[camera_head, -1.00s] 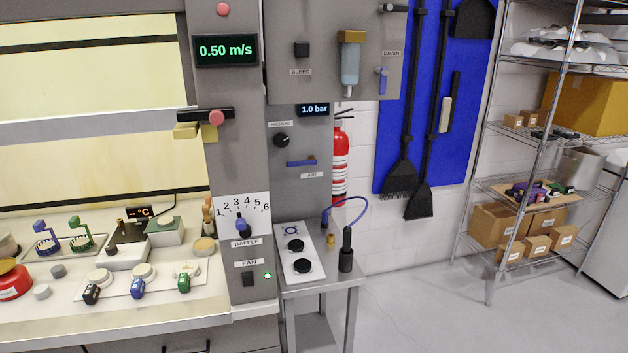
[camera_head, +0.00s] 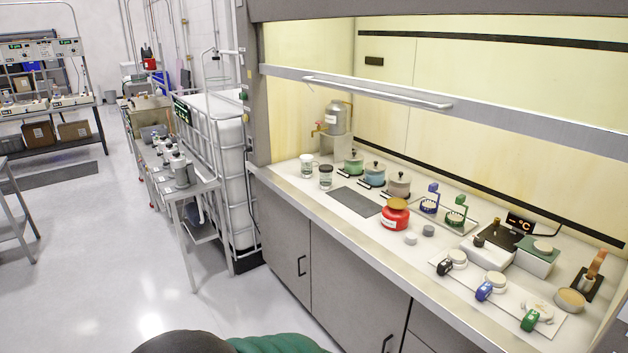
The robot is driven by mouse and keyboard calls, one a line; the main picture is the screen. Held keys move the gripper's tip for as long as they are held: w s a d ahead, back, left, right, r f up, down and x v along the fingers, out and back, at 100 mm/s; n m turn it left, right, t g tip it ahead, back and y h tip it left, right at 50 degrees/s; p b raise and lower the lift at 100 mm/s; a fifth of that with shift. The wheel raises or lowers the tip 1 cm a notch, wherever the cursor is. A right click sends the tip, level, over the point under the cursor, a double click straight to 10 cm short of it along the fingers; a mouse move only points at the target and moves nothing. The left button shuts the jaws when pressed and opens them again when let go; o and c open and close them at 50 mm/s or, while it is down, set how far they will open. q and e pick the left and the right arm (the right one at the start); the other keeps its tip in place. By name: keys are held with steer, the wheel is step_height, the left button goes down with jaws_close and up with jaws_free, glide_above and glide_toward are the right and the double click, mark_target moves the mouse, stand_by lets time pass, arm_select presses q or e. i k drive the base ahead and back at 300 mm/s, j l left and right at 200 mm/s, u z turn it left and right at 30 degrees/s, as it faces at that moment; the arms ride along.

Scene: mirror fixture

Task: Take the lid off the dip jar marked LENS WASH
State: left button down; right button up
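Inside the fume hood stand three squat lidded pots with dark knobs: a green one (camera_head: 354,163), a teal one (camera_head: 374,174) and a greyish-pink one (camera_head: 397,185). Two small clear jars stand left of them, one with a white top (camera_head: 306,165) and one with a dark lid (camera_head: 326,177). A red can with a brown lid (camera_head: 395,216) sits nearer the front edge. The labels are too small to read, so I cannot tell which jar is marked LENS WASH. Neither of my grippers is in view.
The raised sash (camera_head: 420,103) crosses above the hood worktop. A dark mat (camera_head: 354,203) lies before the pots. Racks, valves and a hotplate (camera_head: 490,248) fill the right. A caged white tank (camera_head: 218,140) and a metal side table (camera_head: 186,188) stand left; floor there is clear.

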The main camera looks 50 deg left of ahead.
mark_target(399, 178)
steer(key=i+j+u, duration=0.25)
steer(key=j, duration=0.3)
steer(key=i+j+u, duration=0.25)
steer(key=j, duration=0.3)
steer(key=i+j+u, duration=0.3)
steer(key=i+j, duration=0.6)
